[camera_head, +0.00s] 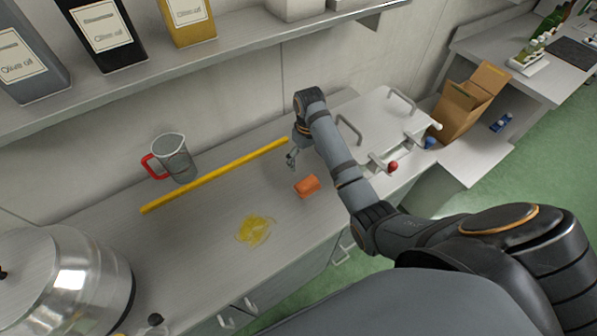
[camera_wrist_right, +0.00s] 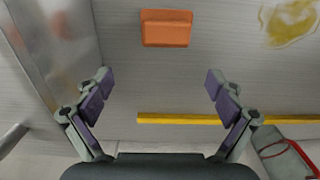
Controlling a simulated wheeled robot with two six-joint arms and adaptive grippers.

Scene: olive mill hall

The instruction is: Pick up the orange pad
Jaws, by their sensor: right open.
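The orange pad (camera_head: 307,186) lies on the grey worktop, right of a yellow oil smear. It also shows in the right wrist view (camera_wrist_right: 166,28), at the top middle, beyond the fingertips and apart from them. My right gripper (camera_head: 292,157) hangs over the worktop just behind and left of the pad. In the right wrist view (camera_wrist_right: 159,78) its two fingers are spread wide with nothing between them. My left gripper is not in view.
A yellow bar (camera_head: 215,176) lies along the worktop by a glass jug (camera_head: 174,158) with a red handle. The oil smear (camera_head: 254,229) is left of the pad. A metal box with handles (camera_head: 375,125) stands right of my arm. A steel vessel (camera_head: 62,280) stands at left.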

